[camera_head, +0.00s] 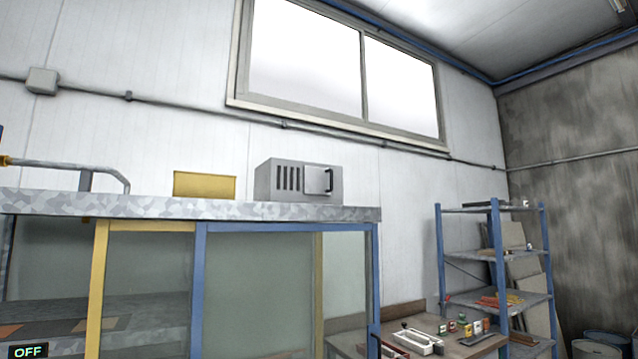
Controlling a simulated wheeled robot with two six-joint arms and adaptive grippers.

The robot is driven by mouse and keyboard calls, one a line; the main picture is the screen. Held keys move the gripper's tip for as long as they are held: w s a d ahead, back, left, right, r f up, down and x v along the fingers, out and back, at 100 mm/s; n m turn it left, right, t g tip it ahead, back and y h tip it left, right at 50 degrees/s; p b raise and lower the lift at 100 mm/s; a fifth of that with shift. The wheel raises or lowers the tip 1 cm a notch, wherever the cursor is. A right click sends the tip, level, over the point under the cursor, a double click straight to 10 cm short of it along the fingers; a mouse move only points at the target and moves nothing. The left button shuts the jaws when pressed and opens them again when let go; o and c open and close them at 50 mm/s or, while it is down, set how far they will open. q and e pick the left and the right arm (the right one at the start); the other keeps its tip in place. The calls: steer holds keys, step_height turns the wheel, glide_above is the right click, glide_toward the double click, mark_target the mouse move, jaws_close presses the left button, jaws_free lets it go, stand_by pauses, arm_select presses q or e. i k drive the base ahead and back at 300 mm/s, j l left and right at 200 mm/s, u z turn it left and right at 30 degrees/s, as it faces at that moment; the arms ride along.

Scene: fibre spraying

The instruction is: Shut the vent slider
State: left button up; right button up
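A grey vent box (263,181) sits on top of the cabinet, near its right end. Several dark vertical slots (288,178) show uncovered on the left part of its front. The vent slider (316,180), a light grey plate with a dark upright handle (329,180) at its right edge, lies on the right part of the front, beside these slots. Whether more slots lie behind the plate is hidden. Neither of my grippers is in view.
The cabinet's speckled top (280,212) carries a yellow block (204,185) left of the vent box and a bent pipe (75,166) farther left. Blue and yellow frames hold glass below. A workbench (455,346) with small items and a blue shelf rack (440,250) stand right.

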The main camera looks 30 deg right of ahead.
mark_target(317, 181)
steer(key=i+l+z, duration=0.25)
steer(key=i+l, duration=0.35)
steer(key=i+l+z, duration=0.25)
steer(key=i+l, duration=0.35)
steer(key=i, duration=0.1)
